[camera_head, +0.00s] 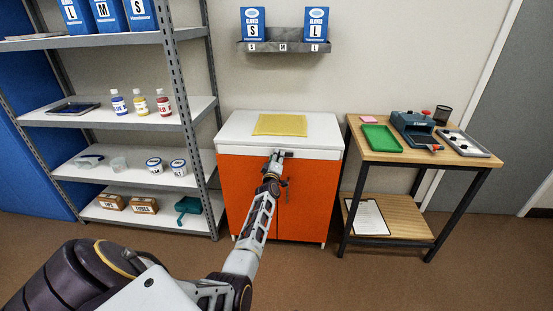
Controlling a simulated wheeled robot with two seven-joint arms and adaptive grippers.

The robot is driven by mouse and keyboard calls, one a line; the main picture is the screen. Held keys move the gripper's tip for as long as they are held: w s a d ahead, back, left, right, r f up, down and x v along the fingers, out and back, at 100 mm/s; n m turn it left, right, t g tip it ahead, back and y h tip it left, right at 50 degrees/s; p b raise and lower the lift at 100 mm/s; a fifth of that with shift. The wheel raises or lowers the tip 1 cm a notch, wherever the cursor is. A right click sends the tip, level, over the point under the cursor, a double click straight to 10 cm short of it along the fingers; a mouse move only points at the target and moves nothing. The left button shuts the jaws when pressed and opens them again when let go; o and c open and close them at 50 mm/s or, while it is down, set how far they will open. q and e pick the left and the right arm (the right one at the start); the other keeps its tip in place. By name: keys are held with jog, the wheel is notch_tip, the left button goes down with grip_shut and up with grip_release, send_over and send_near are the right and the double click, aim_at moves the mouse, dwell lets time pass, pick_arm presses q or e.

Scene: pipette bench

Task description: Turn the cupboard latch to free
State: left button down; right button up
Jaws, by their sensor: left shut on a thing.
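An orange two-door cupboard (245,200) with a white top stands against the back wall at the centre. Both of its doors look closed. My left arm reaches forward to the upper middle of its front, and my left gripper (279,157) is there, shut on the latch. The gripper and wrist cover most of the latch, so I cannot tell its angle. A small dark part (285,183) shows just right of my wrist at the door seam. My right gripper is not in view.
A yellow mat (280,125) lies on the cupboard top. A grey metal shelf unit (185,100) stands to the left, and a wooden side table (385,153) with a green tray (381,138) stands to the right. The floor in front of the cupboard is clear.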

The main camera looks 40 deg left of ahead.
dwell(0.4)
pick_arm(q)
jog(key=c, duration=1)
grip_release()
jog(key=shift+c, duration=0.2)
jog(key=shift+s+d, duration=0.1)
jog(key=shift+s, duration=0.05)
jog(key=v, duration=0.7)
jog(key=shift+s+f, duration=0.1)
